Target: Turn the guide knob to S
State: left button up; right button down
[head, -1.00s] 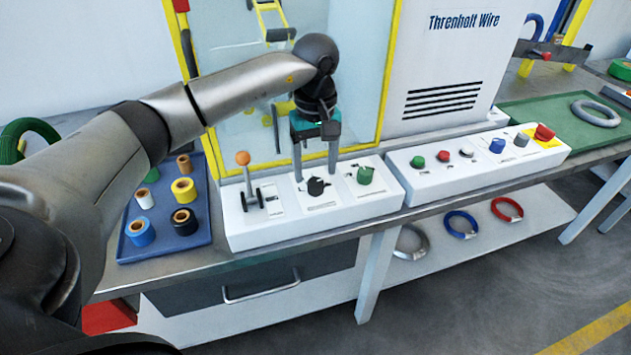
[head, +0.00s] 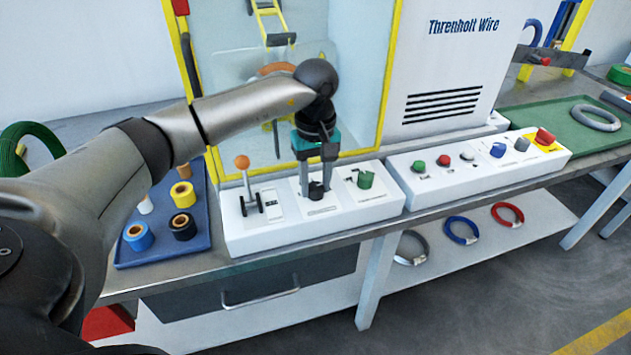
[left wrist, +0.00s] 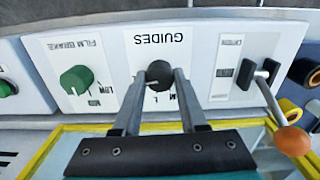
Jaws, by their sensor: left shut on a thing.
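The black guide knob (head: 316,190) sits in the middle of the left white control panel. In the left wrist view the knob (left wrist: 159,75) is between the two fingers, under an upside-down label reading GUIDES. My left gripper (head: 316,183) points down from above and is shut on the knob. Letters beside the knob, such as L and M, show in part. The fingers cover other marks, and I cannot read the knob's pointer setting. My right gripper is not in view.
An orange-tipped lever (head: 243,163) stands left of the knob and a green knob (head: 365,180) stands right of it. A blue tray (head: 130,252) of tape rolls lies further left. A second button panel (head: 475,170) is to the right.

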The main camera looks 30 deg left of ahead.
pick_arm(q)
grip_shut()
